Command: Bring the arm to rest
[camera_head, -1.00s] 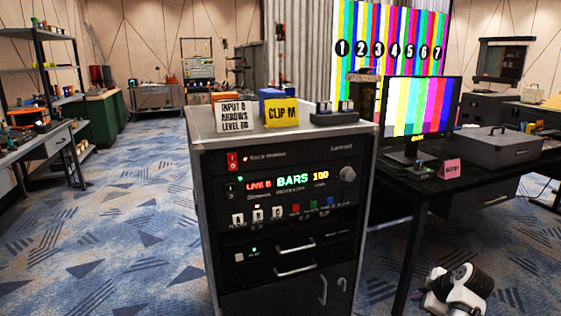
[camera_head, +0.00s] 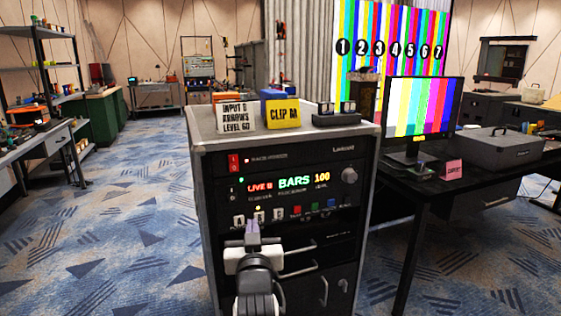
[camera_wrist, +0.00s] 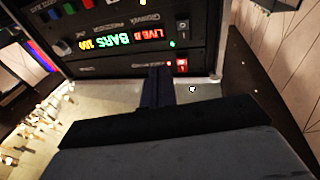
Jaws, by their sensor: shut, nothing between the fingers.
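My gripper (camera_head: 252,230) is in front of the rack cabinet (camera_head: 365,220), at the height of its row of lettered buttons. Its narrow fingers are shut together with nothing between them and point toward the panel. It covers part of the lower panel. Whether the fingertips touch the panel cannot be told. In the wrist view the shut fingers (camera_wrist: 158,88) show below the panel display (camera_wrist: 125,38), which appears upside down. The display reads LIVE B, BARS, 100.
A white card (camera_head: 236,117), a yellow card (camera_head: 282,114) and a small black device (camera_head: 336,120) stand on the cabinet. Two drawer handles and a knob (camera_head: 349,175) stick out from its front. A black desk (camera_head: 415,181) with a monitor (camera_head: 423,110) stands right. Carpet at left is clear.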

